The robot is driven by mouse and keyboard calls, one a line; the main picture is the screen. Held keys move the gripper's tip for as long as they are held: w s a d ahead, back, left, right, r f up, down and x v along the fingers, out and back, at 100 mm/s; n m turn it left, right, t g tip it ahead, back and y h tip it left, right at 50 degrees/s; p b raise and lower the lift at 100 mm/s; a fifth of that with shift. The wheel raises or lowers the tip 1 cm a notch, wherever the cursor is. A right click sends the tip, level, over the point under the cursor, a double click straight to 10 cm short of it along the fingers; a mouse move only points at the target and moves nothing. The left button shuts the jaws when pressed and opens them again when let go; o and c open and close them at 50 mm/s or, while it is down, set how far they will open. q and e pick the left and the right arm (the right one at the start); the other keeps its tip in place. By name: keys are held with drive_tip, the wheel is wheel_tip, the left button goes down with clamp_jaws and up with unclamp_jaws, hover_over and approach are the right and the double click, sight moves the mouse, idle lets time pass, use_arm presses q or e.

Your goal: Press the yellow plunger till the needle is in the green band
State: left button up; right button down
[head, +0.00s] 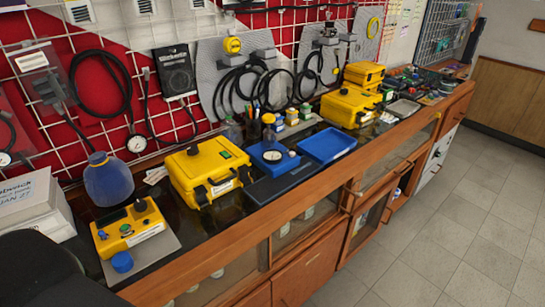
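A blue box (260,164) with a round white dial gauge (272,156) sits on the bench, in the middle of the head view. A small upright part with a yellow top (268,119) stands at the back of the box. It looks like the yellow plunger, but it is too small to be sure. The needle and the green band are too small to make out, so I cannot tell where the needle points. Neither of my grippers is in view.
A yellow case (205,167) stands left of the blue box and an empty-looking blue tray (327,146) right of it. A yellow device (127,229) and a blue jug (108,181) are further left. More yellow cases (348,107) stand farther back. The floor (450,230) is clear.

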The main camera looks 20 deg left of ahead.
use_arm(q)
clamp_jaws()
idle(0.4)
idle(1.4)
